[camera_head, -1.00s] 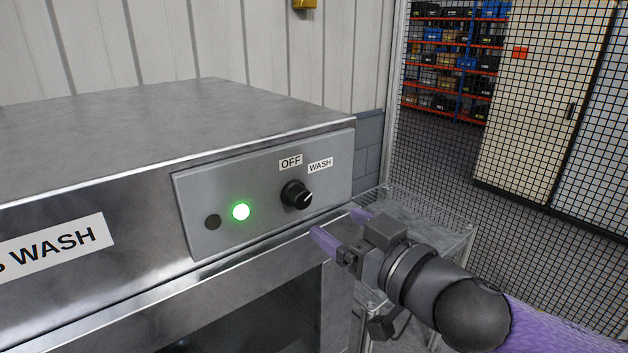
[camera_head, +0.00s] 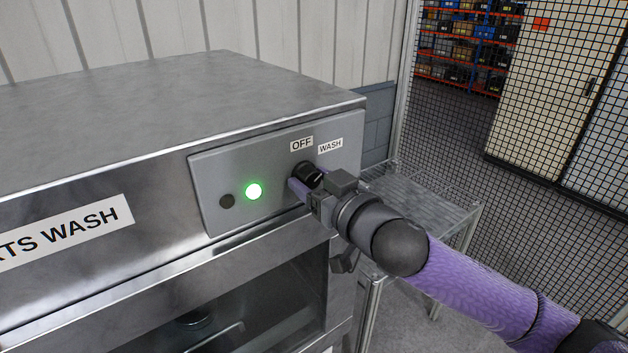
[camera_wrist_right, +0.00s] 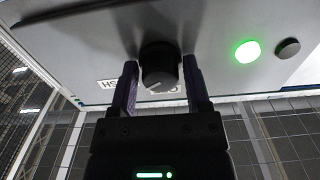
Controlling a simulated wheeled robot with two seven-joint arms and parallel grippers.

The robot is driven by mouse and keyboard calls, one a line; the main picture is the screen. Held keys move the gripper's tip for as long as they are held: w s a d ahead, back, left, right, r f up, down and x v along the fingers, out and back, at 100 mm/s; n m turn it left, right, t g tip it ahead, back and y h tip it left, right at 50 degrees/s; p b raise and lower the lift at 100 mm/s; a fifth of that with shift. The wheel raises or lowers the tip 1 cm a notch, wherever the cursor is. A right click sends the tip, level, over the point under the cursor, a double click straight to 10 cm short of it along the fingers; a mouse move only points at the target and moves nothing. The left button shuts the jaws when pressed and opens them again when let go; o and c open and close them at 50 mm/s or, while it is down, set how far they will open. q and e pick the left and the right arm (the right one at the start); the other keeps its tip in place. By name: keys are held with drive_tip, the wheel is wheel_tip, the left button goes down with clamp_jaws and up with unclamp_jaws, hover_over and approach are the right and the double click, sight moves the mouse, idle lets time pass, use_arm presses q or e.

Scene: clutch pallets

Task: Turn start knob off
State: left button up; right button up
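The start knob (camera_head: 306,171) is a round black dial on the grey control panel of the steel parts washer, below the OFF label (camera_head: 301,144) and WASH label (camera_head: 331,146). The wrist view shows my right gripper (camera_wrist_right: 161,82) open around the knob, with narrow gaps. My left gripper is in no view.
A green lamp (camera_head: 253,191) is lit left of the knob, beside a dark round button (camera_head: 227,201). A wire rack table (camera_head: 440,210) stands right of the washer. Mesh fencing (camera_head: 460,130) closes off the right side.

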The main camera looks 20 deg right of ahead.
drive_tip(key=c, duration=0.3)
drive_tip(key=shift+n, duration=0.3)
drive_tip(key=shift+r+n+p, duration=0.1)
drive_tip(key=shift+n+p, duration=0.6)
drive_tip(key=shift+n, duration=0.2)
drive_tip(key=n+p, duration=0.1)
drive_tip(key=n, duration=0.2)
drive_tip(key=shift+n+p, duration=0.3)
drive_tip(key=n+p, duration=0.2)
drive_tip(key=n, duration=0.3)
drive_tip(key=shift+n, duration=0.4)
